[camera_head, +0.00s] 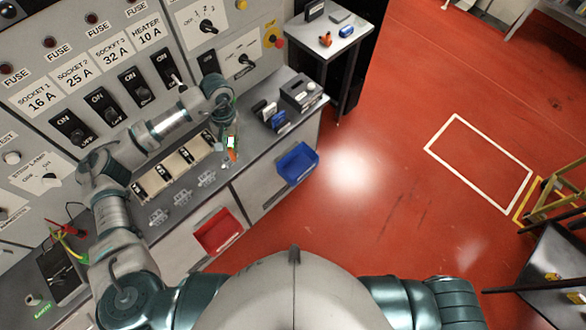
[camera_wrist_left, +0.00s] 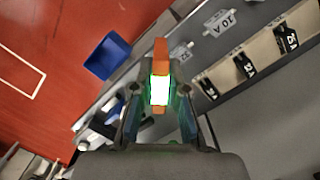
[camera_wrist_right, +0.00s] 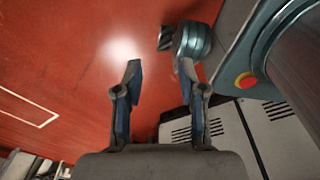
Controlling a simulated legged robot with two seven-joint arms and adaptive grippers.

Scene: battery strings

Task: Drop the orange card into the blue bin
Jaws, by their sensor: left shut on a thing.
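The orange card (camera_wrist_left: 161,52) is between the fingers of my left gripper (camera_wrist_left: 159,92). It has a bright white and green patch where the fingers meet it. In the head view my left gripper (camera_head: 229,136) is over the bench, and the orange card (camera_head: 233,156) shows as a small orange bit below it. The blue bin (camera_head: 297,163) hangs on the bench front, to the right of the left gripper. It also shows in the left wrist view (camera_wrist_left: 107,56), left of the card and apart from it. My right gripper (camera_wrist_right: 160,75) is open and empty in the right wrist view.
A red bin (camera_head: 218,232) hangs on the bench front, left of the blue bin. A row of battery modules (camera_head: 172,172) lies on the bench under my left arm. Small blue and dark items (camera_head: 268,112) stand near the right end.

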